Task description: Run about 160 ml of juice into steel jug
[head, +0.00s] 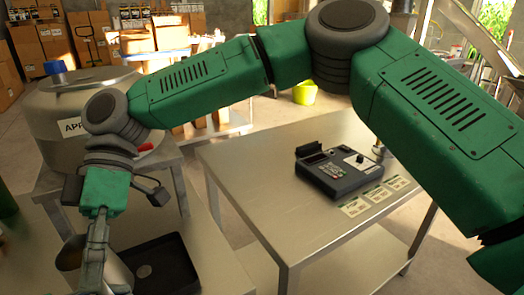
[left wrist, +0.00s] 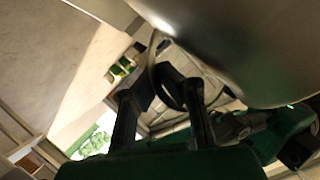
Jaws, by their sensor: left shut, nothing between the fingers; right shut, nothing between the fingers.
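The steel juice tank (head: 60,105) with a blue cap (head: 56,67) and a label starting "APP" stands at the left in the head view. A red tap handle (head: 144,147) shows beside my right wrist; the spout is hidden. The steel jug (head: 117,272) stands at the lower left by the black tray (head: 165,270), partly hidden by my right gripper (head: 95,262). That gripper is shut and points down in front of the jug; contact cannot be told. My left gripper (left wrist: 160,85) is shut and empty in the left wrist view, close to a curved steel surface.
A steel table (head: 240,165) in the middle holds a dark keypad device (head: 338,172) and several cards (head: 376,198). A gap of floor separates it from the left bench. Cardboard boxes (head: 45,45) and a yellow-green bucket (head: 304,93) are behind.

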